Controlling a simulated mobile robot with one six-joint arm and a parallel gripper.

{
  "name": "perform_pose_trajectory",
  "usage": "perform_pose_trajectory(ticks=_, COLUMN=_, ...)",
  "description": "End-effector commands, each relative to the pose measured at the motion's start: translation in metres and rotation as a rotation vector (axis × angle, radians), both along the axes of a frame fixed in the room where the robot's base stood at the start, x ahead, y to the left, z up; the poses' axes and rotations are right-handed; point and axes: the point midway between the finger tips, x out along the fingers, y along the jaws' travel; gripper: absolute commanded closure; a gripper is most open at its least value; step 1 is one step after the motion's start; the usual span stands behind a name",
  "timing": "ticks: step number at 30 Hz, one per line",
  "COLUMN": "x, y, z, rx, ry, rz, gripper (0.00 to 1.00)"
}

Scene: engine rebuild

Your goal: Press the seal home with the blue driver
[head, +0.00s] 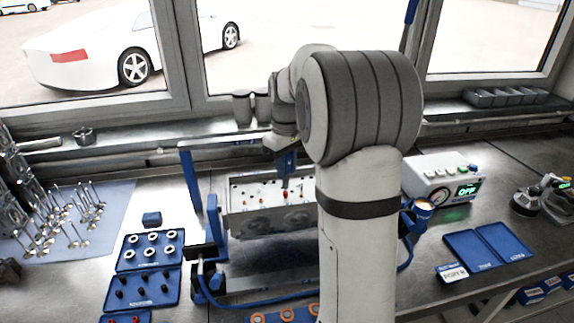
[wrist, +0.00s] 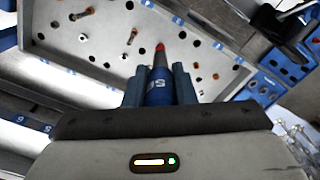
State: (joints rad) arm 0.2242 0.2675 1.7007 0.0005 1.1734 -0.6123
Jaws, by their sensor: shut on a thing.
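My gripper (head: 287,165) is shut on the blue driver, which shows clearly in the wrist view (wrist: 158,92) with a dark tapered nose. A small red seal (wrist: 160,47) shows at the nose's end; I cannot tell whether it sits on the nose or on a guide behind it. The nose points at the drilled face of the cylinder head (wrist: 105,48), which also stands in the blue stand in the head view (head: 240,222). Several small red and orange parts show on that face. The exact contact is too small to tell.
Left of the stand are a blue tray of rings and seals (head: 122,262) and many loose valves (head: 60,215) on a mat. At right are a gauge box (head: 440,180) reading OFF and an open blue case (head: 488,245). A blue frame upright (head: 191,182) rises beside the head.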

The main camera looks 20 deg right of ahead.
Motion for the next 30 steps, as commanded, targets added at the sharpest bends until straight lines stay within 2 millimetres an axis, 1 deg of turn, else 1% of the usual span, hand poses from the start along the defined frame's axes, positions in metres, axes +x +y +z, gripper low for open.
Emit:
perform_pose_trajectory(ticks=15, x=0.0, y=-0.0004, z=-0.0109, rx=0.0, ry=0.0, rz=-0.001, gripper=1.0)
perform_pose_trajectory(ticks=30, x=-0.0001, y=-0.0008, z=-0.0114, rx=0.0, ry=-0.001, rz=-0.001, gripper=1.0)
